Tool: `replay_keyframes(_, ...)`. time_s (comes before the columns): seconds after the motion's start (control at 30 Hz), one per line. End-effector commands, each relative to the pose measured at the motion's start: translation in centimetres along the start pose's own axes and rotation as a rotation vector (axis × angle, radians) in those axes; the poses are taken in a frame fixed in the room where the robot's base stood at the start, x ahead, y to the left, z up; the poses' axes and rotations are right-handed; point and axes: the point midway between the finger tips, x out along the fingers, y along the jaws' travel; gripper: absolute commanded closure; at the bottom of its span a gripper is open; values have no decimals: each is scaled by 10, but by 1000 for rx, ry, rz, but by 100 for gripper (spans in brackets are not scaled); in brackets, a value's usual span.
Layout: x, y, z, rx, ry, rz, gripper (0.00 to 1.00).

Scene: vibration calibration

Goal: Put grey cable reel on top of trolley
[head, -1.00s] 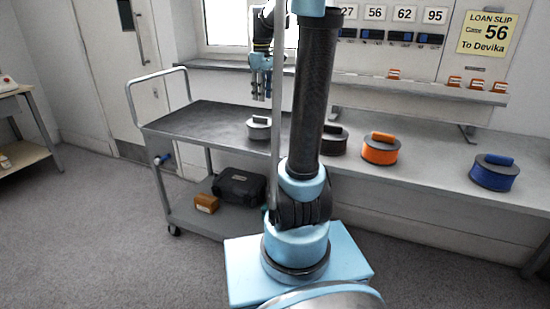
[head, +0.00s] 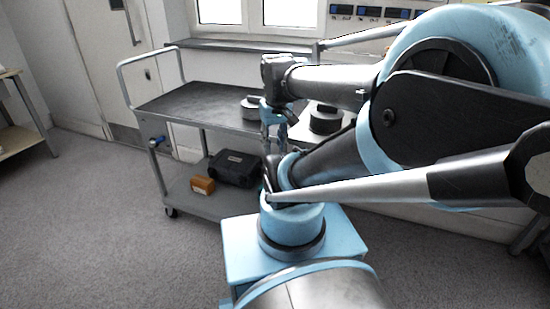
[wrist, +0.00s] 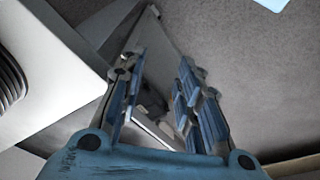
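The grey cable reel (head: 252,109) stands upright on the right end of the trolley's dark top (head: 205,100) in the head view. My gripper (head: 275,125) hangs just to the right of the reel, over the gap between trolley and bench, partly hidden by my arm. In the wrist view my gripper's blue fingers (wrist: 163,100) are spread apart with nothing held between them. The reel does not show clearly in the wrist view.
A black reel (head: 325,118) stands on the bench close to my arm. It shows in part at the left edge of the wrist view (wrist: 10,82). A black case (head: 235,167) and a brown box (head: 203,185) lie on the trolley's lower shelf. The trolley's left top is clear.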

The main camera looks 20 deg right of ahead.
Motion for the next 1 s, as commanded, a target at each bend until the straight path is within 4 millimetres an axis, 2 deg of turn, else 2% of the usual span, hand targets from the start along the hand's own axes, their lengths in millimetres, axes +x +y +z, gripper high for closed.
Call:
replay_keyframes(0.1,18,-3,20,54,12,1,69)
replay_keyframes(0.3,33,-6,35,103,22,2,69)
replay_keyframes(1.0,34,-6,36,107,23,2,69)
